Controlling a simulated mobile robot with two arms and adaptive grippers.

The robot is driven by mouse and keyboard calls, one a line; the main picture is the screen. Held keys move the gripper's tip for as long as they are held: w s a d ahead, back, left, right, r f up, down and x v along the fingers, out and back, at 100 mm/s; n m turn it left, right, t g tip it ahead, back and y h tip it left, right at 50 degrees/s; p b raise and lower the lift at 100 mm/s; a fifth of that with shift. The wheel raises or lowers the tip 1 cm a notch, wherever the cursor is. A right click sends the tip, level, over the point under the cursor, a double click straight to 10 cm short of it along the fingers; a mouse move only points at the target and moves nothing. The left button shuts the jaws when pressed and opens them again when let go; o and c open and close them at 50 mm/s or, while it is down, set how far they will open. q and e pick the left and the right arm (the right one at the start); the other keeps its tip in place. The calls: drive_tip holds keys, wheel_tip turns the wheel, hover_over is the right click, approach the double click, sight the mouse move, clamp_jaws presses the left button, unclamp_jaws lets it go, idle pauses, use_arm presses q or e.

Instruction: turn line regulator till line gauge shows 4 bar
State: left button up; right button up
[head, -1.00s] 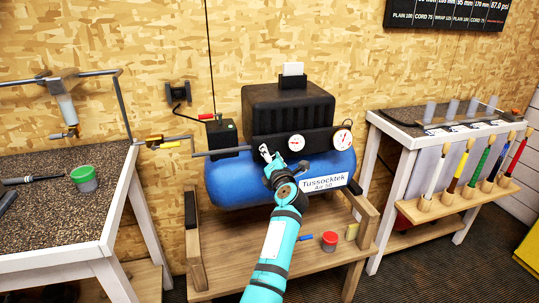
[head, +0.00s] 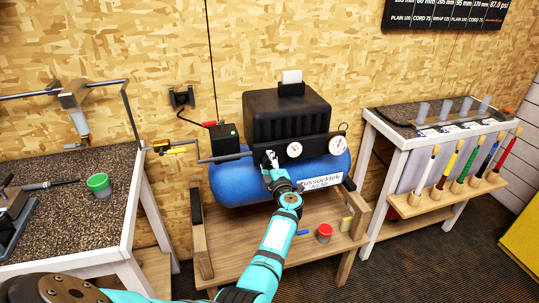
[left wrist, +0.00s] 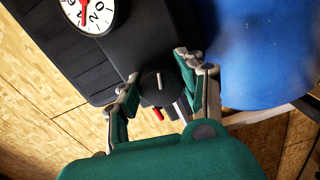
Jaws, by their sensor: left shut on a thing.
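The blue compressor (head: 228,180) with a black top stands on a low wooden stand. My left gripper (head: 270,160) is at the panel, left of and below the left gauge. In the left wrist view, its fingers are shut on the black regulator knob (left wrist: 158,85), which has a pale mark. A gauge with a red needle (left wrist: 85,14) is cut off at the top there, and I cannot read its value. My right gripper is not in view.
A workbench (head: 80,220) with a green-topped cup (head: 99,185) stands at left. A red-lidded jar (head: 324,233) sits on the compressor stand. At right, a bench (head: 400,141) has a rack of several coloured clubs or grips (head: 450,196).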

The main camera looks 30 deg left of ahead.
use_arm(q)
drive_tip(key=shift+m+p, duration=0.75)
drive_tip(key=shift+m, duration=0.35)
drive_tip(key=o, duration=1.2)
drive_tip(key=shift+f, duration=0.1)
